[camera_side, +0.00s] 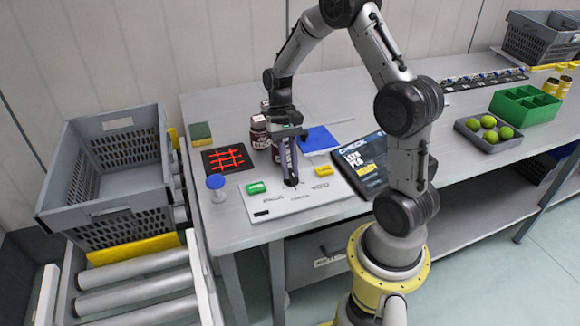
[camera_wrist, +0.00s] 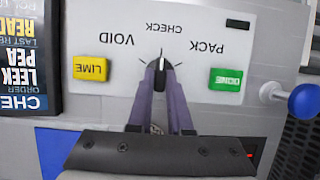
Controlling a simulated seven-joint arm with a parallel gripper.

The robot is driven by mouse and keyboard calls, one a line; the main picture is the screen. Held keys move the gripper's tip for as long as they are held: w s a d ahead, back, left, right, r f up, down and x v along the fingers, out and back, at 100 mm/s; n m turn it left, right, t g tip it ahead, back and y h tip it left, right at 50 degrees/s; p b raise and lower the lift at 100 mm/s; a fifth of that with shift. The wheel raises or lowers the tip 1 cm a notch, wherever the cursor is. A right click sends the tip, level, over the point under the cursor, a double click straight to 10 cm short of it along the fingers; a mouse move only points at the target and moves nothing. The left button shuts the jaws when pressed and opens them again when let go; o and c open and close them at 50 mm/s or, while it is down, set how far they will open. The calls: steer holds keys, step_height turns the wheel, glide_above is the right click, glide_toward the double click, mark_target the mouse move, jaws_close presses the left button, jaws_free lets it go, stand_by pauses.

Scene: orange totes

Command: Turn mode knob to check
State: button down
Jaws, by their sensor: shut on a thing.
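The mode knob (camera_wrist: 160,78) is a small dark knob on the pale control panel (camera_wrist: 190,18). In the wrist view its pointer end faces the CHECK label (camera_wrist: 164,28), between VOID (camera_wrist: 116,40) and PACK (camera_wrist: 206,48). My gripper (camera_wrist: 160,66) points down with its two purple fingers on either side of the knob, shut on it. In the side view my gripper (camera_side: 291,181) stands over the middle of the panel (camera_side: 262,205), and the fingers mostly hide the knob there.
A green button (camera_wrist: 226,79) and a yellow LIME button (camera_wrist: 90,68) flank the knob. A blue-topped post (camera_side: 216,183) stands left of the panel, a dark order screen (camera_side: 350,178) right. Dark jars (camera_side: 259,133) stand behind my gripper. A grey crate (camera_side: 75,205) is further left.

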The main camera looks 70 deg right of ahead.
steer(key=c, duration=0.8)
jaws_free()
steer(key=shift+c, duration=0.2)
steer(key=v, duration=1.4)
steer(key=shift+a, duration=0.1)
